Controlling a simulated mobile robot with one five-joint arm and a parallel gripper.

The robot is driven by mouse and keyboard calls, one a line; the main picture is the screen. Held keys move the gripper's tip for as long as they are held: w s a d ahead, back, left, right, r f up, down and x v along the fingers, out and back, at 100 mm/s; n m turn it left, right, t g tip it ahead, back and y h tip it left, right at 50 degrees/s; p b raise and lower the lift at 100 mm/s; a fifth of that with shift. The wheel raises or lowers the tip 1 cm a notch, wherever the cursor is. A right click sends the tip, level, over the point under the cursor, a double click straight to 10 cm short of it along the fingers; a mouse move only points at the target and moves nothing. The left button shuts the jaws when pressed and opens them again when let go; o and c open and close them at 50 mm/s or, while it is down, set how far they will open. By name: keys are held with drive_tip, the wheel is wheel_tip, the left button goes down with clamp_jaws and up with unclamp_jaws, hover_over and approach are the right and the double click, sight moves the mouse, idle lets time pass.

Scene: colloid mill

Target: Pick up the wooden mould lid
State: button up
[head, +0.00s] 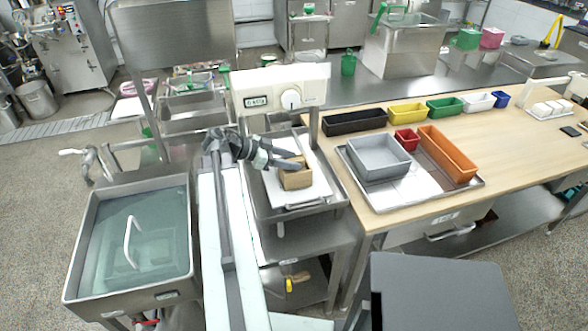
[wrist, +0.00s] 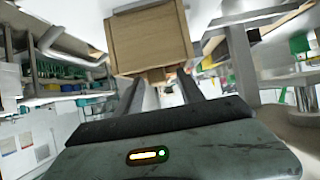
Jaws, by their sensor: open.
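A light-brown wooden box-shaped mould (head: 296,180) sits on a white board on the steel stand, below the white control head. In the wrist view its flat wooden face (wrist: 150,42) fills the top middle. I cannot tell clearly where the lid ends and the mould begins. A smaller brown wooden part (wrist: 156,75) shows between the fingers, partly hidden. My gripper (head: 293,160) is at the mould's upper edge in the head view. In the wrist view my gripper (wrist: 160,84) has its two fingers apart, pointing at the wood. I cannot tell whether they touch it.
A steel sink of water (head: 135,235) stands at the left. The white control head (head: 280,88) rises close behind the mould. At right, a wooden table (head: 480,130) holds a grey bin (head: 378,157), an orange bin (head: 447,153) and other coloured bins.

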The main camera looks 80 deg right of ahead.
sight(294, 159)
drive_tip(key=shift+x, duration=0.9)
clamp_jaws()
wheel_tip(294, 159, up, 10)
drive_tip(key=p, duration=1)
drive_tip(key=shift+r, duration=0.2)
drive_tip(key=shift+f, duration=0.1)
